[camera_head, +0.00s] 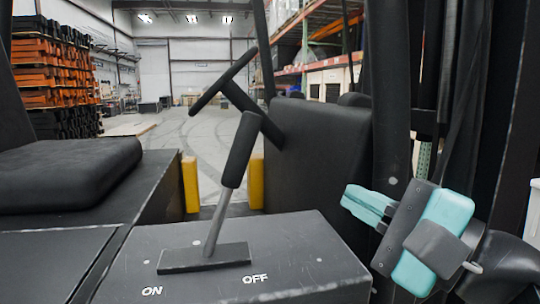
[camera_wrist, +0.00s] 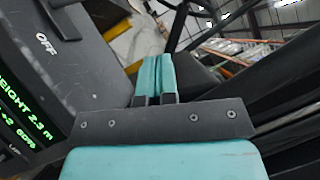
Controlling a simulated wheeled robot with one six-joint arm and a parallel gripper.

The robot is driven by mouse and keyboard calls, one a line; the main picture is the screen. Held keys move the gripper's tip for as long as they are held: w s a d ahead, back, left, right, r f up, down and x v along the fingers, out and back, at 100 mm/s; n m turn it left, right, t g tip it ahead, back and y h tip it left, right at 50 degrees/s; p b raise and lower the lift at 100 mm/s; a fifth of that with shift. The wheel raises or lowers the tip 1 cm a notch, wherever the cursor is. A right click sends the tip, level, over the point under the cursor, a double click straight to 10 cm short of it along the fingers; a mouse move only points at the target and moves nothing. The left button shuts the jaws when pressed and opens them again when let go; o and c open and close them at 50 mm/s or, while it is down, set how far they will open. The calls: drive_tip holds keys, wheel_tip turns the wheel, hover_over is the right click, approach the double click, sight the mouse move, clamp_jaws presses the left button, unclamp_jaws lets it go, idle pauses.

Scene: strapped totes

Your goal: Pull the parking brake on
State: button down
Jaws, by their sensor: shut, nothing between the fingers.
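The parking brake lever (camera_head: 238,150) has a black grip on a grey shaft. It rises from a dark base plate (camera_head: 205,258) on top of a dark box (camera_head: 300,250). The lever leans right, toward the OFF label (camera_head: 255,278); the ON label (camera_head: 151,291) is at the left. My gripper (camera_head: 352,198) has teal fingers, shut and empty, to the right of the lever and clear of it. In the wrist view, my gripper (camera_wrist: 156,60) shows its fingers together, with the OFF label (camera_wrist: 46,44) at the upper left. The lever's grip is not clearly visible there.
A steering wheel (camera_head: 222,82) and a dark panel (camera_head: 325,140) stand behind the lever. A black seat (camera_head: 70,172) is at the left. Dark uprights (camera_head: 388,90) rise close behind my gripper. A green-lettered display (camera_wrist: 25,110) is at the wrist view's left edge.

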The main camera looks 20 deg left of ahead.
sight(230, 183)
drive_tip(key=s+a+p+x, duration=0.1)
drive_tip(key=s+p+x, duration=0.1)
drive_tip(key=p+x, duration=0.9)
drive_tip(key=shift+w+a+r, duration=0.2)
drive_tip(key=shift+a+r, duration=0.35)
drive_tip(key=shift+a, duration=0.3)
